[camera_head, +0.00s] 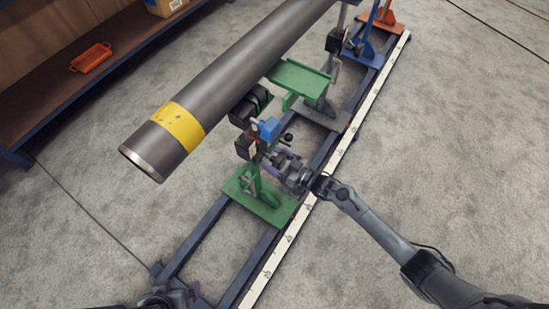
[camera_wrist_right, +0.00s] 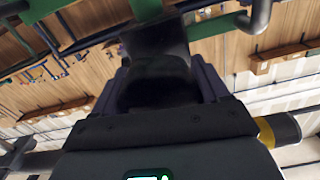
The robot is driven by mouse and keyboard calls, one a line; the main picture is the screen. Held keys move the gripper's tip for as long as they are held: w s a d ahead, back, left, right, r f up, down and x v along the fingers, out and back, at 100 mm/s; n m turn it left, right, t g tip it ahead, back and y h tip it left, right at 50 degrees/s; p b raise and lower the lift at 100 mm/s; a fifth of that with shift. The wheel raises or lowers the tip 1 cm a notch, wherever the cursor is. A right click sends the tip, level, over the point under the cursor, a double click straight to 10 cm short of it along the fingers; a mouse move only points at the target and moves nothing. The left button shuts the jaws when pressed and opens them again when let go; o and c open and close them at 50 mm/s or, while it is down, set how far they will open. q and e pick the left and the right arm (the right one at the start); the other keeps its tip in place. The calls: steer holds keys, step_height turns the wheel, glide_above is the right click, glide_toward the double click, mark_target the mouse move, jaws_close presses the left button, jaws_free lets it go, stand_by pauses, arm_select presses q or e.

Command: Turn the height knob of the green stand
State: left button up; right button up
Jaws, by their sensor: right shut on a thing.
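The green stand (camera_head: 258,205) stands on the dark rail frame, near the open end of the pipe. My right gripper (camera_head: 280,160) reaches in from the right at the stand's upright. In the right wrist view its purple-edged fingers (camera_wrist_right: 163,85) are shut on a dark knob (camera_wrist_right: 155,65) below green stand parts. In the head view the knob is mostly hidden by the gripper, and its turn angle cannot be told. My left gripper (camera_head: 170,297) is at the bottom left edge, partly cut off, away from the stand; its jaw state is unclear.
A grey pipe (camera_head: 240,72) with a yellow band (camera_head: 178,125) lies above the frame. A green plate (camera_head: 300,78), a blue stand (camera_head: 368,45) and an orange stand (camera_head: 382,18) are farther along. A shelf (camera_head: 50,85) holds an orange tray (camera_head: 91,57). Floor right is clear.

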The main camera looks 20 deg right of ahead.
steer(key=m+p, duration=0.2)
steer(key=m, duration=0.3)
steer(key=m+p, duration=0.2)
steer(key=m, duration=0.2)
steer(key=shift+w+r+m+p, duration=0.1)
steer(key=shift+r+m+p, duration=0.1)
steer(key=shift+m+p, duration=0.2)
steer(key=shift+f+m, duration=0.1)
steer(key=shift+m, duration=0.8)
steer(key=o, duration=1)
steer(key=shift+d+f, duration=0.1)
